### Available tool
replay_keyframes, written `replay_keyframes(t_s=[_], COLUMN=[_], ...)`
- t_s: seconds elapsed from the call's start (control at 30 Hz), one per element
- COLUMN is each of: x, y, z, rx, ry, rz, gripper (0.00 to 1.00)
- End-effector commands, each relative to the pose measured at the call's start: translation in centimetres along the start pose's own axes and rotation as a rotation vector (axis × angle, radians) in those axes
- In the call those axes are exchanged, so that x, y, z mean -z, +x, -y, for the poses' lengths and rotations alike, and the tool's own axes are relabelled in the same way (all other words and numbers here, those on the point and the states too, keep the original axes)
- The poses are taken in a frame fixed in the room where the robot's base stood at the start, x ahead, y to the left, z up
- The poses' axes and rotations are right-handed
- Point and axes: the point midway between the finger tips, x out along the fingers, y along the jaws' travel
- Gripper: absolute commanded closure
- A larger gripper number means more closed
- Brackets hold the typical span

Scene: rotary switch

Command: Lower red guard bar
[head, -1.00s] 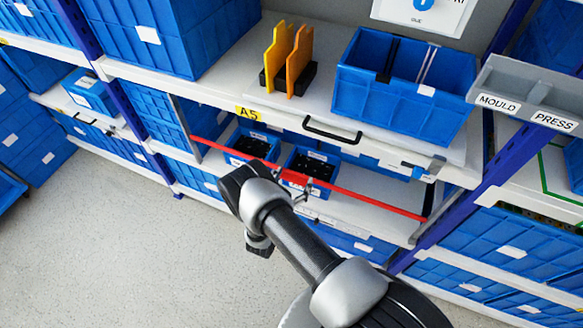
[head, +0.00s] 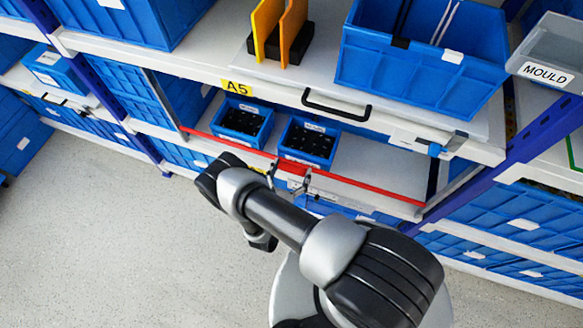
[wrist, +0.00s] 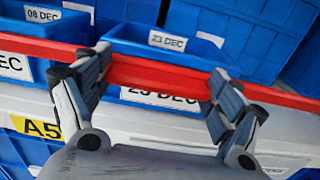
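The red guard bar (head: 365,186) runs across the front of the lower shelf bay, below the bins and close to the shelf's front edge. Its thicker middle part (wrist: 160,75) shows in the wrist view between the two fingers. My gripper (head: 289,174) is at this middle part, one finger at each end of it. In the wrist view my gripper (wrist: 161,80) has its pads against the thick part's ends, so it looks shut on the bar. The exact contact faces are partly hidden by the fingers.
Two small blue bins with dark contents, one on the left (head: 242,124) and one on the right (head: 307,143), stand behind the bar. A black handle (head: 337,106) sits above on the upper shelf front. Open floor (head: 110,240) lies at the lower left.

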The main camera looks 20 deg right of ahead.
Motion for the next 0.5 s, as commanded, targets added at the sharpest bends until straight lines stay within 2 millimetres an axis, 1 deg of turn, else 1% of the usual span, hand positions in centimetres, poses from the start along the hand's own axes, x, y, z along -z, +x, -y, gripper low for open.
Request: replay_keyframes(t_s=[0.03, 0.2, 0.5], x=[0.02, -0.07, -0.14], y=[0.01, -0.02, -0.05], z=[0.04, 0.02, 0.01], rx=[0.001, 0.0, 0.0], ry=[-0.001, -0.002, -0.003], rz=[0.0, 0.003, 0.005], gripper=[0.1, 0.0, 0.0])
